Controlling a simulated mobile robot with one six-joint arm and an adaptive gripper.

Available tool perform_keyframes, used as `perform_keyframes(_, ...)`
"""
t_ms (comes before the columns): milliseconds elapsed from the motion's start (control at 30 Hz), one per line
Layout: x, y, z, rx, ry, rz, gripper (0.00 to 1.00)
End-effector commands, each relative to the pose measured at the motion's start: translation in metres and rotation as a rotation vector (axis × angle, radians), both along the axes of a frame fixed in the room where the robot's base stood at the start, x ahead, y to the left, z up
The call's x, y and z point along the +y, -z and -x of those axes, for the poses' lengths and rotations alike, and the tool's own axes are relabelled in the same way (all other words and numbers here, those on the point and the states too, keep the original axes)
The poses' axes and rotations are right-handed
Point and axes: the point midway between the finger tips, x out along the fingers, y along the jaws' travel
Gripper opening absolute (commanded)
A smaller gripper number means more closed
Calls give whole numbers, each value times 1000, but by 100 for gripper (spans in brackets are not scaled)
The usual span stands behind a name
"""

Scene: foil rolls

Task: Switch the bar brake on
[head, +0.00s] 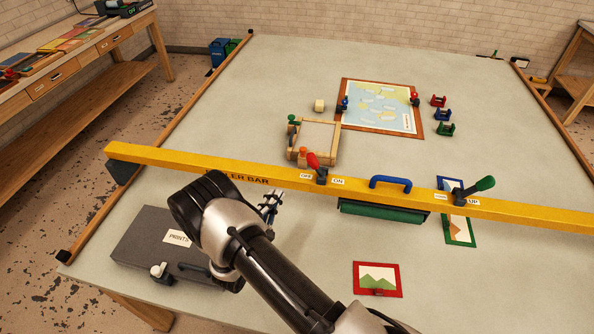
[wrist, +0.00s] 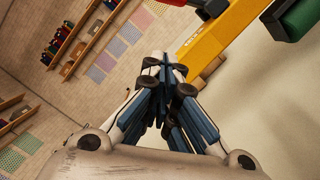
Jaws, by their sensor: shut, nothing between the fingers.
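The yellow roller bar (head: 230,175) spans the table. On it a red-handled lever (head: 313,161) stands between an OFF label (head: 306,176) and an ON label (head: 338,181). It leans left, towards OFF. My gripper (head: 272,198) is shut and empty, in front of the bar and left of the red lever, apart from it in the head view. In the wrist view my closed fingers (wrist: 166,66) point at the yellow bar (wrist: 222,35).
A green-handled lever (head: 484,184) on the bar leans right, towards UP. A blue handle (head: 390,182) and a green roller (head: 382,211) are between the levers. A grey PRINTS case (head: 145,235) lies left of my arm. A wooden frame (head: 318,140) stands behind the bar.

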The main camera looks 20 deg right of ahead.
Motion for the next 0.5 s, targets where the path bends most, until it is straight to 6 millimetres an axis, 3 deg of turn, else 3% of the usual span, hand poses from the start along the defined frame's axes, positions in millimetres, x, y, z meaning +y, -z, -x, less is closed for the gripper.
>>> perform_keyframes(167,-9,-2,-7,-1,4,-1,0)
perform_keyframes(500,-58,-10,-53,-4,8,0,0)
